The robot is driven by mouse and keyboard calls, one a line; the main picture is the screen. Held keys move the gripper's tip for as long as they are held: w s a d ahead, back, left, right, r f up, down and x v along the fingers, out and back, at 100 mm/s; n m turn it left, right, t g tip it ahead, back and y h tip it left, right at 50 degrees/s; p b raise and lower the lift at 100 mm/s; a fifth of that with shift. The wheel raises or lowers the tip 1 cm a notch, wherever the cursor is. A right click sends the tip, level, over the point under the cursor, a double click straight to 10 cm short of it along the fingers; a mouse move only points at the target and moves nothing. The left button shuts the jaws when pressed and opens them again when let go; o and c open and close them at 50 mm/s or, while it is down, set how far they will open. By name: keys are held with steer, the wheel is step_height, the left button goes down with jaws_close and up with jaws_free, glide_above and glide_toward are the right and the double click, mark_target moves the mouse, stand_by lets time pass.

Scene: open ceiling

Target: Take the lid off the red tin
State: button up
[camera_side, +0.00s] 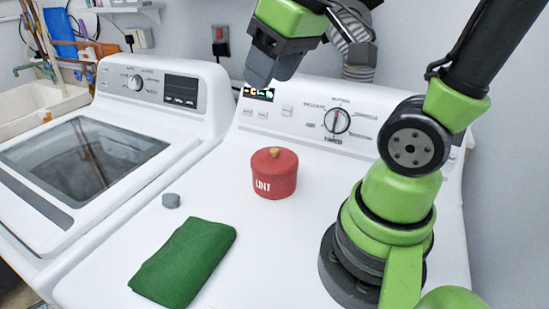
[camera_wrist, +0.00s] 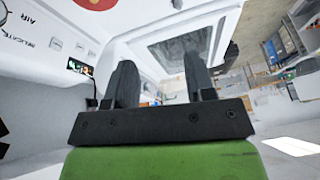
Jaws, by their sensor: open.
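The red tin (camera_side: 273,184) stands upright on the white dryer top, with white lettering on its side. Its red lid (camera_side: 274,161) sits on top and has a small tan knob (camera_side: 274,152). My gripper (camera_side: 265,78) is above and behind the tin, near the control panel, apart from the lid. In the wrist view my gripper (camera_wrist: 162,85) shows two dark fingers spread apart with nothing between them. Part of a red round shape, likely the tin (camera_wrist: 97,3), is cut off at the top edge of the wrist view.
A washer (camera_side: 85,155) with a glass lid stands at left. The top around the tin is clear.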

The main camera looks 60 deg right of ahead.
steer(key=w+d+f+n+g, duration=0.2)
steer(key=w+d+f, duration=0.1)
steer(key=d+f, duration=0.15)
steer(key=n+g, duration=0.3)
glide_above(275, 149)
step_height(275, 149, down, 6)
steer(key=f, duration=0.1)
step_height(275, 149, down, 4)
steer(key=shift+s+d+r, duration=0.1)
steer(key=f, duration=0.5)
steer(key=shift+a+f, duration=0.2)
steer(key=shift+f, duration=0.15)
steer(key=shift+c, duration=0.5)
jaws_close()
